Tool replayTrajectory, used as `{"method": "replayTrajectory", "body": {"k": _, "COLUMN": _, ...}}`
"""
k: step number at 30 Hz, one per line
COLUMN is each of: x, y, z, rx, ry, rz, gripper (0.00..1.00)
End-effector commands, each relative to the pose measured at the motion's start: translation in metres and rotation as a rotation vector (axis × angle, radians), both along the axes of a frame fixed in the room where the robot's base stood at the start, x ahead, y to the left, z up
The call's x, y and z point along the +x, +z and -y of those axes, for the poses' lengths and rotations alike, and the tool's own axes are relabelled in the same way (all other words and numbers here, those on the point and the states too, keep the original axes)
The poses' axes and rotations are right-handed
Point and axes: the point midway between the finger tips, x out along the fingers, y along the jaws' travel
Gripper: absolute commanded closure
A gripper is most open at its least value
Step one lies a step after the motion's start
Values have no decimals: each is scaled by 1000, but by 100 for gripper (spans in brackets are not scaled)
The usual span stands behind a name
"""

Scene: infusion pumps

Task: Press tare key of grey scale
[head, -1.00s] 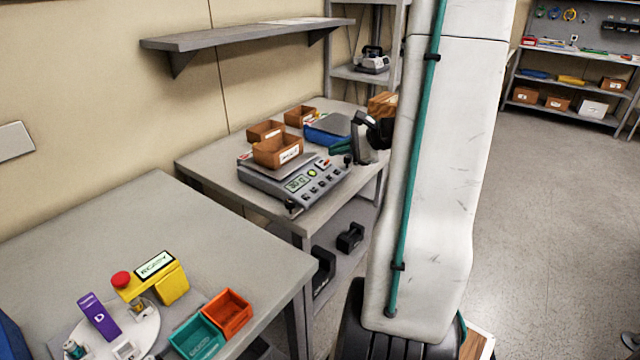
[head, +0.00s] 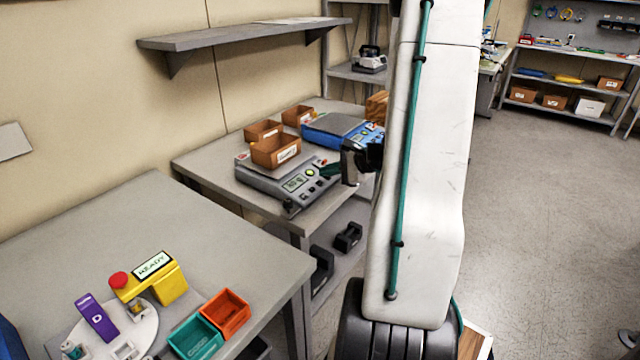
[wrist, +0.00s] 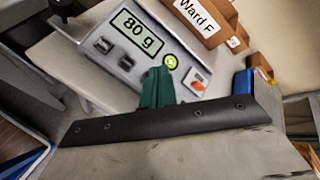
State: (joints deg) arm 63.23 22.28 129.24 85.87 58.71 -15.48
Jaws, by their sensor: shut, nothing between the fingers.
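The grey scale (head: 262,182) stands on the far table with a brown bin (head: 276,152) on its pan. In the wrist view the fingertips (wrist: 157,76) appear just below the green-yellow button and hide part of the panel. I cannot tell whether they touch it.
A blue scale (head: 318,132) stands behind the grey one. More brown bins (head: 298,116) stand by the wall. The near table holds a yellow device (head: 168,284), a teal bin (head: 196,338) and an orange bin (head: 226,314). A wall shelf (head: 240,35) hangs above.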

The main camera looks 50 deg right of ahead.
Motion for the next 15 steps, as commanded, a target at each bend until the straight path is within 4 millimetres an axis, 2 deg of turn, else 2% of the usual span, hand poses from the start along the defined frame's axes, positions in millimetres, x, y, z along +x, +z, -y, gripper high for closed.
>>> {"method": "replayTrajectory", "body": {"k": 5, "x": 3, "y": -9, "z": 0, "rx": 0, "ry": 1, "rz": -1, "gripper": 100}}
{"method": "replayTrajectory", "body": {"k": 15, "x": 3, "y": -11, "z": 0, "rx": -1, "ry": 0, "rz": 0, "gripper": 100}}
